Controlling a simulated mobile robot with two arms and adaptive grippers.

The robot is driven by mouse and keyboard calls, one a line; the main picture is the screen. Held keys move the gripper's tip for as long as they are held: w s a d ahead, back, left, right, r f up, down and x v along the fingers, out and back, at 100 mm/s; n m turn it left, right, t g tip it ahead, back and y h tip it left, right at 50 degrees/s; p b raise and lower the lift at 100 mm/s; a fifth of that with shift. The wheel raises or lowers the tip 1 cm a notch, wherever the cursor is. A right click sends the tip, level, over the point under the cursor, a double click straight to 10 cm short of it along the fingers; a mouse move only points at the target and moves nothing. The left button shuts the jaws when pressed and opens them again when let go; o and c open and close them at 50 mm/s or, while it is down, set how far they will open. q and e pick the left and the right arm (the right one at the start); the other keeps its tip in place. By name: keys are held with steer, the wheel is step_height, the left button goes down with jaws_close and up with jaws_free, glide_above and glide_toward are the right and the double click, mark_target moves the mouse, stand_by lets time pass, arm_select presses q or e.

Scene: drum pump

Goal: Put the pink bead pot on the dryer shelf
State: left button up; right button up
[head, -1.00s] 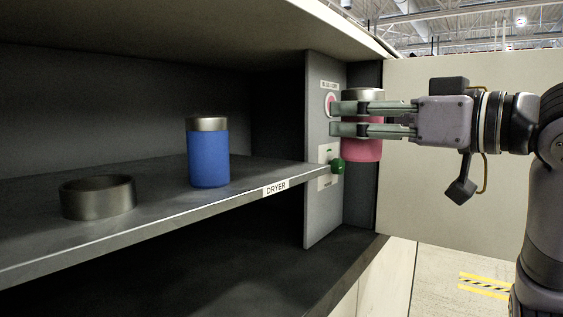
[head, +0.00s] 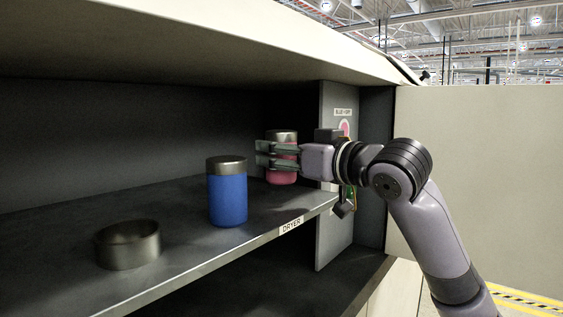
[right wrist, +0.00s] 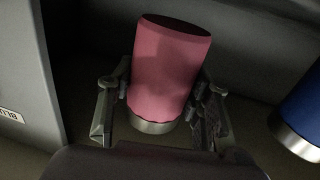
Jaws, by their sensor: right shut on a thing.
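The pink bead pot (head: 282,177) has a pink body and a grey metal lid. My right gripper (head: 268,154) is shut around it, with fingers on both sides in the right wrist view, where the pot (right wrist: 167,75) also shows. The pot is inside the cabinet over the back right part of the dryer shelf (head: 180,285), left of the side panel. Its base is partly hidden, and I cannot tell whether it touches the shelf. My left gripper is not in view.
A blue pot (head: 228,198) with a metal lid stands on the shelf, just left of and nearer than the pink one. An empty metal ring (head: 128,246) sits farther left. The side panel (head: 336,215) with a button closes the right side. The cabinet roof is above.

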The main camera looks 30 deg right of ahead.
step_height(320, 180, down, 2)
steer(key=shift+s+d+f, duration=0.1)
steer(key=shift+d+f, duration=0.05)
steer(key=shift+f, duration=0.1)
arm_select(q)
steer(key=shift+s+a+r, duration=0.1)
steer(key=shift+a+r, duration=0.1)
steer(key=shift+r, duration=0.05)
arm_select(e)
steer(key=shift+f, duration=0.1)
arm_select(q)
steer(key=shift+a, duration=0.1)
arm_select(e)
steer(key=shift+f, duration=0.2)
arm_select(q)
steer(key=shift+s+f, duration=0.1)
arm_select(e)
steer(key=o, duration=1.3)
steer(key=shift+o, duration=0.2)
steer(key=shift+r, duration=0.1)
